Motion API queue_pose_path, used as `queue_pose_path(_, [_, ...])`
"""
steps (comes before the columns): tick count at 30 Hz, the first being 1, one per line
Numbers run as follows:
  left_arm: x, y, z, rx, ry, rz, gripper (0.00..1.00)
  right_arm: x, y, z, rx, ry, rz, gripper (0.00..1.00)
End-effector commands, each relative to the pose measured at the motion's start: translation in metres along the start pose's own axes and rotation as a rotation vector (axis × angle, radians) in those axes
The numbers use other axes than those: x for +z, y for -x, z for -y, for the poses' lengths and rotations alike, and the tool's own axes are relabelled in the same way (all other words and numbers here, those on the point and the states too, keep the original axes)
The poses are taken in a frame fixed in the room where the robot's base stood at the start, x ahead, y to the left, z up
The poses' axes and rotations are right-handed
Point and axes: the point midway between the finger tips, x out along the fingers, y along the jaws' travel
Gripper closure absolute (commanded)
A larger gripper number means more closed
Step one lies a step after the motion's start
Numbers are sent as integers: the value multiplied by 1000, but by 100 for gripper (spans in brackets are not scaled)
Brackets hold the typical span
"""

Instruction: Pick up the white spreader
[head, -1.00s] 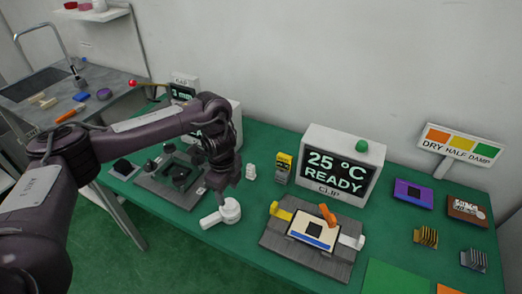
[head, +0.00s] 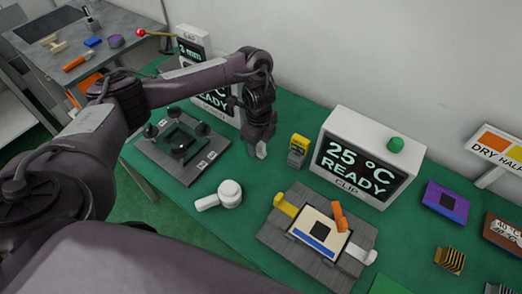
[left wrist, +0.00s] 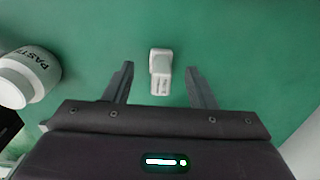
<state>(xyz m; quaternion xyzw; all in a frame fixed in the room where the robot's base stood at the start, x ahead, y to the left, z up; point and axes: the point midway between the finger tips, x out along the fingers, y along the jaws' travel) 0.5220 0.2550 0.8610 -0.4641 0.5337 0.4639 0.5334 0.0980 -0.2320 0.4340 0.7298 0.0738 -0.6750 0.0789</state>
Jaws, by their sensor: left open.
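The white spreader (left wrist: 161,64) is a small white block in the left wrist view. It lies on the green table top, in line with the gap between my left fingers (left wrist: 158,76); its near end reaches between the tips, with a gap on each side. In the head view the spreader (head: 261,151) shows just under my left gripper (head: 261,136), which points down and is open and empty. How far the fingertips are above the table is hard to tell. My right gripper is not in view.
A yellow-grey device (head: 298,150) and the clip display (head: 362,160) stand to the right. Grey fixtures stand left (head: 184,174) and front right (head: 272,236).

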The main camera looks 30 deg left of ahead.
Motion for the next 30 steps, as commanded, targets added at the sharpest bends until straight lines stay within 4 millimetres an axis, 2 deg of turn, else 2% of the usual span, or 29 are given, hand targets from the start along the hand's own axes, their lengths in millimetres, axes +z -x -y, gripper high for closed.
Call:
queue_pose_path(1, [-1, -12, -1, 3, 2, -2, 49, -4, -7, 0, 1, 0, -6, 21])
queue_pose_path(3, [-1, -19, 0, 1, 1, -1, 49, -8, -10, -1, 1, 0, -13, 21])
queue_pose_path(13, [0, -22, 0, -1, 0, 0, 50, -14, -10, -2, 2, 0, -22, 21])
queue_pose_path(24, [0, -22, 0, -1, 0, 0, 97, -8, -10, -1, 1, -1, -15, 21])
queue_pose_path(30, [0, -21, 0, -1, 0, 0, 97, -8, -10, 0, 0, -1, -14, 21])
